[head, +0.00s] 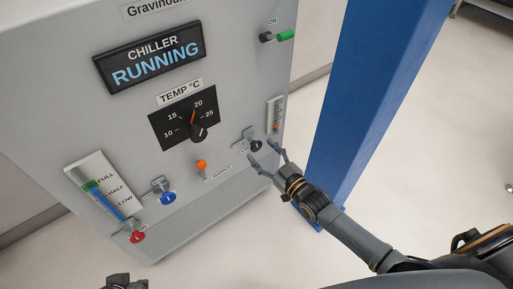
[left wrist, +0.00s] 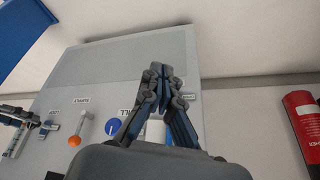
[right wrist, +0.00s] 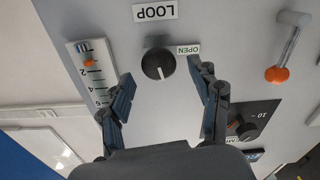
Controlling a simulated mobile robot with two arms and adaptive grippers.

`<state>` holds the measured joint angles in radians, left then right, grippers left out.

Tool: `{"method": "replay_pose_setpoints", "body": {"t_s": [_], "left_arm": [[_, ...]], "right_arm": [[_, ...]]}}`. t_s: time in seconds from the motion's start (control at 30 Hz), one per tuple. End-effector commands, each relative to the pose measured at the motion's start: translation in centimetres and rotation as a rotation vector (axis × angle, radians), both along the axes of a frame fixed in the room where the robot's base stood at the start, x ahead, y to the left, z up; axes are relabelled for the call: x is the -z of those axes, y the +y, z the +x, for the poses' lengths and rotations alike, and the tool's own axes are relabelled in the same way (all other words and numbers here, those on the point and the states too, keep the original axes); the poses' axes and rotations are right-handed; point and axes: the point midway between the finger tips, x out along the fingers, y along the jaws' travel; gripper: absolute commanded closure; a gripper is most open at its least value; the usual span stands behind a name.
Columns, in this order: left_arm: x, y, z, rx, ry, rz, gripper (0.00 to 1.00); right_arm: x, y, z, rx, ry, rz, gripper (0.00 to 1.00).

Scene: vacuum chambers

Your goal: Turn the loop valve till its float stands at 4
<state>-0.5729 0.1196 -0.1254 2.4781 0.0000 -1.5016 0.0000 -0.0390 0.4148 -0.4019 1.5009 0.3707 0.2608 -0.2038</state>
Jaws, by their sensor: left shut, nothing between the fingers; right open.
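The loop valve is a round black knob (right wrist: 158,64) under an upside-down LOOP label in the right wrist view, its white mark pointing down the picture. It also shows small in the head view (head: 256,146). Beside it is a gauge (right wrist: 92,82) marked 2, 4 and more, with an orange float (right wrist: 89,63) near the 2, on the side away from 4. My right gripper (right wrist: 161,70) is open, its fingers either side of the knob with gaps; contact is not visible. My left gripper (left wrist: 160,72) is shut and empty, and is cut off at the bottom of the head view (head: 125,280).
The chiller panel also carries a temperature dial (head: 198,132), an orange-tipped lever (head: 201,164), a blue valve (head: 168,198), a red valve (head: 137,237) and a level gauge (head: 103,190).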

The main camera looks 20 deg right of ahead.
Motion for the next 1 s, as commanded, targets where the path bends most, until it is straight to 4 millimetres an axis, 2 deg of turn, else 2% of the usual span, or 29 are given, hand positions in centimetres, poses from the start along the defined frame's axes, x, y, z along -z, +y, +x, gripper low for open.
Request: {"method": "replay_pose_setpoints", "body": {"t_s": [0.03, 0.1, 0.3, 0.67, 0.93, 1.0], "left_arm": [[0.1, -0.3, 0.9, 0.003, -0.041, -0.009, 1.0], [-0.3, -0.6, 2.0, 0.008, -0.094, -0.02, 1.0], [-1.1, -1.3, 4.0, 0.015, -0.189, -0.039, 1.0], [-1.4, -1.4, 4.4, 0.018, -0.212, -0.044, 1.0], [-1.4, -1.4, 4.4, 0.018, -0.212, -0.044, 1.0], [-1.4, -1.4, 4.4, 0.018, -0.212, -0.045, 1.0]], "right_arm": [[0.1, 0.3, 1.0, 0.0, -0.003, 0.0, 0.37], [0.1, 0.6, 1.8, 0.001, -0.001, 0.0, 0.37], [0.1, 1.1, 3.2, 0.0, 0.001, 0.001, 0.37], [0.0, 1.2, 3.5, 0.0, 0.001, 0.0, 0.37], [0.0, 1.2, 3.4, 0.0, 0.001, 0.0, 0.92], [0.0, 1.2, 3.4, 0.0, 0.001, 0.001, 0.92]]}}
